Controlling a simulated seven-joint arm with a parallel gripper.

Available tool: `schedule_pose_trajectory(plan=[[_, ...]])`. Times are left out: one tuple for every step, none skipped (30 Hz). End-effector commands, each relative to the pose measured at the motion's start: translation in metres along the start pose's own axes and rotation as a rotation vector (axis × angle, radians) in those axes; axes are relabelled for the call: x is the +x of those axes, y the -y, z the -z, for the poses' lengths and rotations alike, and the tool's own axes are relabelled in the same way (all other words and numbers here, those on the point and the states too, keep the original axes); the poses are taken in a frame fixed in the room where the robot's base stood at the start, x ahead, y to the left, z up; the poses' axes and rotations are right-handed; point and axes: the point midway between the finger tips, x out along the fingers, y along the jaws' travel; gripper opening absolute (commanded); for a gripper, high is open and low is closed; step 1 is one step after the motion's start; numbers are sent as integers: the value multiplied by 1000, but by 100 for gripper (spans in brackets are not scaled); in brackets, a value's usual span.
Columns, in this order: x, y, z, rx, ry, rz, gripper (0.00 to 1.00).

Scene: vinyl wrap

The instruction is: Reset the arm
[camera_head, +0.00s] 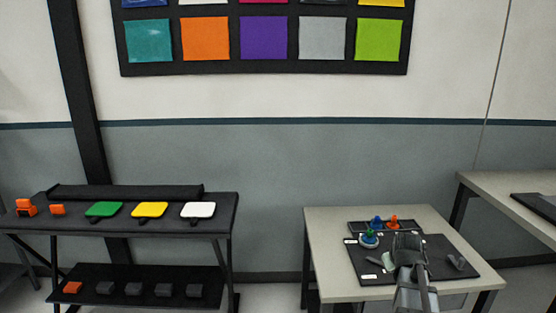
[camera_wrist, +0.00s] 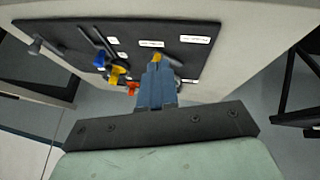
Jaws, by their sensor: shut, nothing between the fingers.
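My gripper (camera_head: 408,246) is above the black mat (camera_head: 437,273) on the small table at the right in the head view. In the wrist view my gripper (camera_wrist: 157,64) is shut with its fingertips together, pointing toward the mat (camera_wrist: 190,63). A yellow bit shows just at the fingertips; I cannot tell what it belongs to. My arm comes up from the bottom edge of the head view and hides part of the mat.
A black bench (camera_head: 225,214) at left bears green, yellow and white pads. Another table (camera_head: 492,184) stands far right. Floor shows between bench and table.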

Motion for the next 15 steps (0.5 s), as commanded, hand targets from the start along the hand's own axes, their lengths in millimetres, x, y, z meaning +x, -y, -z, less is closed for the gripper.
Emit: schedule_pose_trajectory(plan=[[-1,2,-4,56,15,8,0],[-2,4,-7,92,24,12,0],[-3,6,-12,140,39,18,0],[-4,8,-15,174,48,22,0],[-5,10,-20,208,60,26,0],[0,16,-32,253,89,35,0],[4,20,-38,274,105,40,0],[8,23,-44,291,120,44,0],[13,28,-53,310,141,50,0],[16,31,-59,322,154,53,0],[20,35,-64,332,168,57,0],[25,40,-72,345,187,63,0],[29,44,-78,353,200,66,0],[33,48,-85,361,215,71,0],[38,55,-94,370,236,77,0]])
